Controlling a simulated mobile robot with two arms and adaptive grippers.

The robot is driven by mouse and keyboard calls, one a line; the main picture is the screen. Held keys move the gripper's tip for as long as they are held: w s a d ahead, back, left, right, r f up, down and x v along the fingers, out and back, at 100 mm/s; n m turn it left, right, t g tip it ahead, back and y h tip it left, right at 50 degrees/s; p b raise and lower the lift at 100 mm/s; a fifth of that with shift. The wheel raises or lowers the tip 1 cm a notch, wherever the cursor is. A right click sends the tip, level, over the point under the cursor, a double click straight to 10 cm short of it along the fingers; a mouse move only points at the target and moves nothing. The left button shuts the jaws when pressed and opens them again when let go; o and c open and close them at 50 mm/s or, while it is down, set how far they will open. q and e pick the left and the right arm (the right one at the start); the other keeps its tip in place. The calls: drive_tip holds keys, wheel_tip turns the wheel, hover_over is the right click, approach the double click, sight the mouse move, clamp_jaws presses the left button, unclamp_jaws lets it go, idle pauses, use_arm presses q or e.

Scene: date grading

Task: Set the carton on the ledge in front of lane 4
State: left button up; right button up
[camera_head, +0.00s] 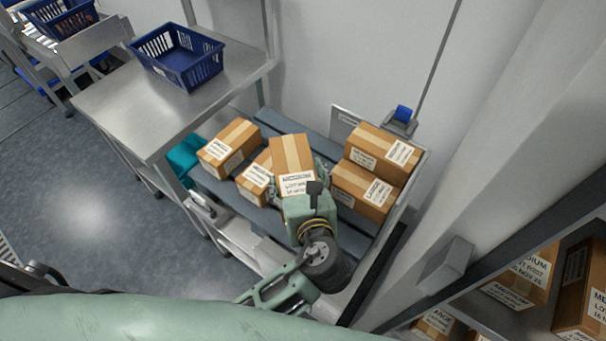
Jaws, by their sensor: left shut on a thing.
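My left gripper (303,193) is shut on a brown carton (291,155) with a pale tape strip and a white label. It holds the carton over the grey slatted surface (224,188), among other cartons. The held carton partly hides a second carton (254,181) just to its left. Whether the held carton touches that one or the slats, I cannot tell. No lane number can be read, and I cannot make out which part is the ledge in front of lane 4. My right gripper is not in view.
Another carton (229,146) lies farther left on the slats. Two cartons are stacked at the right, an upper one (381,150) and a lower one (362,190). A steel table (115,108) with a blue crate (177,58) stands at upper left. Shelved cartons (522,279) are at lower right.

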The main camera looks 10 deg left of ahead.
use_arm(q)
drive_tip(key=f, duration=0.1)
drive_tip(key=d+f, duration=0.1)
drive_tip(key=f, duration=0.3)
drive_tip(key=shift+d+f, duration=0.1)
drive_tip(key=shift+d, duration=0.15)
wheel_tip(320, 180, down, 8)
drive_tip(key=shift+d+r+b, duration=0.1)
drive_tip(key=shift+b, duration=0.75)
drive_tip(key=shift+f, duration=0.6)
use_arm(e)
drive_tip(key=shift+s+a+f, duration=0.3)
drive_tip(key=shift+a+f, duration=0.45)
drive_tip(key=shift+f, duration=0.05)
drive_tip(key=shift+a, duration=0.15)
